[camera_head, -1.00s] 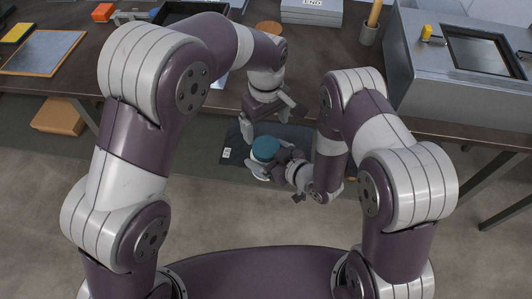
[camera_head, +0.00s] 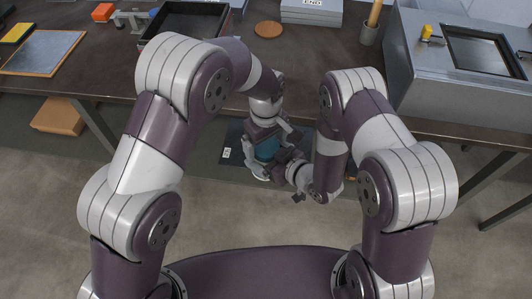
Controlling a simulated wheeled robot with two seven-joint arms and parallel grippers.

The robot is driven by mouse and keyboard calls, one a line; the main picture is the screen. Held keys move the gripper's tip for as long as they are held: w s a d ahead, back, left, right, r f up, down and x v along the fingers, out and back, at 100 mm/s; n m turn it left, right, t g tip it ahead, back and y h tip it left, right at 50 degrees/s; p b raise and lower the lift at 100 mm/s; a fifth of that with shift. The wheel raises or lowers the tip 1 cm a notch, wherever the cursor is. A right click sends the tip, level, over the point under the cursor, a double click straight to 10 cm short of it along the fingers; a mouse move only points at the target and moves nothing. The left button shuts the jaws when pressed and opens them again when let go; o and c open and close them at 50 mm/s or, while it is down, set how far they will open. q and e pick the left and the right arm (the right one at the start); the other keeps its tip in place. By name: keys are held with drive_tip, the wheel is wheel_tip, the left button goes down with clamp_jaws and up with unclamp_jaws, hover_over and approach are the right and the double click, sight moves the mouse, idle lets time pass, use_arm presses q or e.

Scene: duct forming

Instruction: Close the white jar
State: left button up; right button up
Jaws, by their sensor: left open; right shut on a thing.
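The white jar (camera_head: 259,173) is low in the middle, above a dark mat, mostly hidden by my grippers. A teal round piece (camera_head: 266,151) sits at its top; I cannot tell whether it is seated fully. My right gripper (camera_head: 276,166) is shut on the jar from the right side. My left gripper (camera_head: 267,141) is open and points down right over the teal piece, with its fingers at either side of it. Whether the fingers touch it is hidden.
The dark mat (camera_head: 232,155) lies below the jar. A large metal machine (camera_head: 445,85) stands at the right.

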use_arm(q)
drive_tip(key=c, duration=1.1)
drive_tip(key=m, duration=0.6)
drive_tip(key=o, duration=1.2)
drive_tip(key=shift+c, duration=0.2)
drive_tip(key=shift+r, duration=2.35)
drive_tip(key=shift+c, duration=0.3)
wheel_tip(320, 180, up, 3)
drive_tip(key=n, duration=0.6)
drive_tip(key=shift+r, duration=0.2)
